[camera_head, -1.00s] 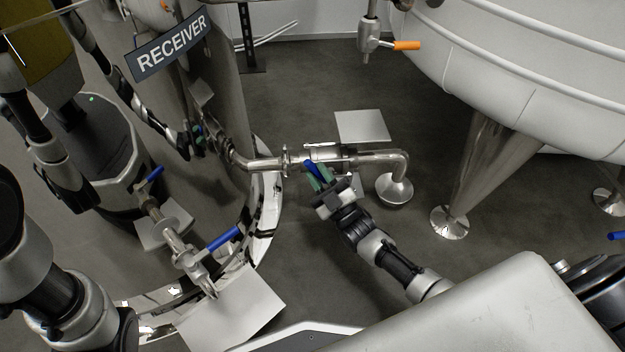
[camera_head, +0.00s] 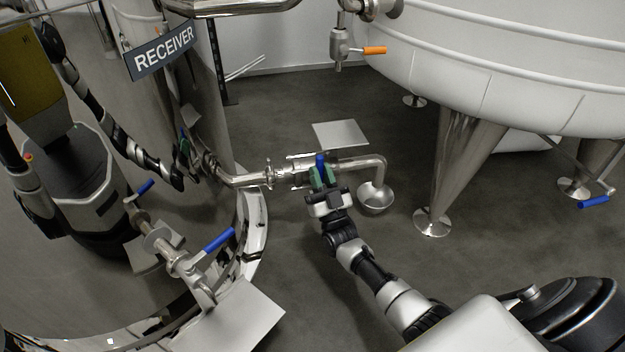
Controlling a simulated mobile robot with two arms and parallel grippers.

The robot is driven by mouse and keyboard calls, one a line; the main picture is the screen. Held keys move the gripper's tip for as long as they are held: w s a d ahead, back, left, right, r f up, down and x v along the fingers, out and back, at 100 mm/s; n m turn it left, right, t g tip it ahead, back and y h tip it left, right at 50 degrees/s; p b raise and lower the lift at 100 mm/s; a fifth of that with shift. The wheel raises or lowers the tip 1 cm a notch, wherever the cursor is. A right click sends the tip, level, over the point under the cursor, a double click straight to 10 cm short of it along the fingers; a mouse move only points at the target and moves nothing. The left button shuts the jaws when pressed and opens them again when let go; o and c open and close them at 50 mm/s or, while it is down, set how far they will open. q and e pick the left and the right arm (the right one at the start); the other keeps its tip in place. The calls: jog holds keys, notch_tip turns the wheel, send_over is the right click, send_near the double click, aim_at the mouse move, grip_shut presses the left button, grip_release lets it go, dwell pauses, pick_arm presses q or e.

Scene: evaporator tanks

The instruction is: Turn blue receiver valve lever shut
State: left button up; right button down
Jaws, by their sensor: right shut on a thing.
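The receiver tank is the shiny steel vessel with the RECEIVER sign (camera_head: 161,52) at the left. A steel pipe (camera_head: 245,180) leaves its side and runs right to a downturned elbow (camera_head: 378,168) over a small round bowl (camera_head: 376,199). The blue valve lever (camera_head: 320,159) is on this pipe. My right gripper (camera_head: 322,179) reaches up from below and is shut on the lever, with its green-padded fingers on either side. The lever's blue end shows above the fingers; the rest is hidden. My left gripper is out of view.
Another blue lever (camera_head: 219,240) is on a nearer valve at the tank's front. An orange-handled valve (camera_head: 374,50) hangs by the large white tank (camera_head: 490,60), whose cone-shaped leg (camera_head: 450,170) stands right of the bowl.

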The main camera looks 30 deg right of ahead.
jog(key=shift+f, duration=0.1)
jog(key=c, duration=1)
grip_release()
jog(key=shift+d, duration=0.1)
jog(key=shift+c, duration=0.2)
jog(key=shift+s+f, duration=0.1)
jog(key=shift+s, duration=0.1)
jog(key=p+v, duration=0.3)
jog(key=v, duration=0.7)
jog(key=shift+f, duration=0.2)
jog(key=shift+s, duration=0.2)
